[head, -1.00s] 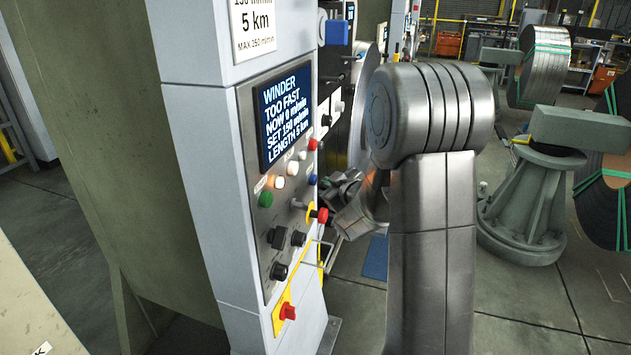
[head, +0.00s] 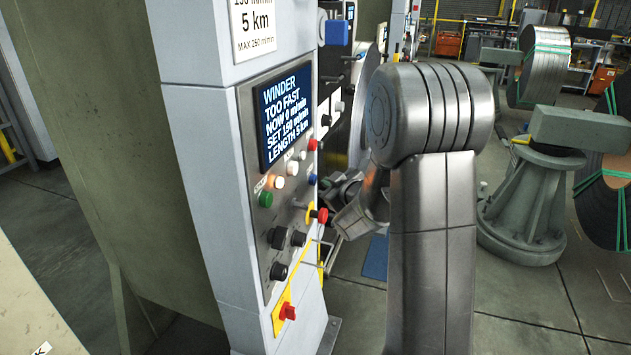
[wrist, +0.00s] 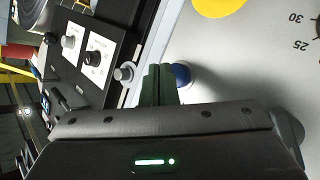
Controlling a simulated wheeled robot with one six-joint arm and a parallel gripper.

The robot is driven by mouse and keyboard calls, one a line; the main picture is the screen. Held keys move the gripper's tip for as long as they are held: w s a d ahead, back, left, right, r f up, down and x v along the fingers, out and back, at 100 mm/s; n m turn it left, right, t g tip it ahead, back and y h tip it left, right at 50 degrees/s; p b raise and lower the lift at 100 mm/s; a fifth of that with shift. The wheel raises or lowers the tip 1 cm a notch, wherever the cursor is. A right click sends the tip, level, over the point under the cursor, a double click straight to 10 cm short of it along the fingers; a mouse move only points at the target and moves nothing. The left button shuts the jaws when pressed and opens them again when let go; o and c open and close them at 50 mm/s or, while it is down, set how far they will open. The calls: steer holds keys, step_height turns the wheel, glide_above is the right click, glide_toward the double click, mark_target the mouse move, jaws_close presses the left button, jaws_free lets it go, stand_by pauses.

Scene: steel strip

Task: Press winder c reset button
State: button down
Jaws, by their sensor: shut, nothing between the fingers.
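The winder panel (head: 247,190) is a grey plate on a pale column, with a screen reading "WINDER TOO FAST NOW 0 m/min". A blue button (head: 312,179) stands out on its side edge, below a red one; its label is not readable. In the wrist view the blue button (wrist: 181,75) is just right of my gripper's fingertips (wrist: 160,72). The dark green fingers are shut together and empty, partly overlapping the button's side. I cannot tell whether they touch it. In the head view my forearm hides most of the gripper.
A red-capped knob on yellow (head: 321,215), black knobs (head: 280,271) and a red switch (head: 288,312) sit lower on the panel. A grey knob (wrist: 124,73) stands left of my fingers. A reel stand (head: 525,215) and floor are at right.

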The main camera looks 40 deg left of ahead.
steer(key=shift+a, duration=0.2)
steer(key=shift+s+a+b, duration=0.15)
steer(key=shift+a+b, duration=0.1)
steer(key=shift+b, duration=0.1)
steer(key=shift+s+a+b, duration=0.15)
steer(key=shift+a+b, duration=0.2)
steer(key=shift+a, duration=0.25)
stand_by(0.9)
steer(key=shift+d, duration=0.1)
steer(key=shift+w+d, duration=0.25)
steer(key=shift+d, duration=0.65)
steer(key=d, duration=0.1)
steer(key=w+d+p, duration=0.1)
steer(key=d, duration=0.2)
steer(key=shift+w+d, duration=0.3)
steer(key=shift+d, duration=0.1)
steer(key=shift+a, duration=0.1)
stand_by(0.5)
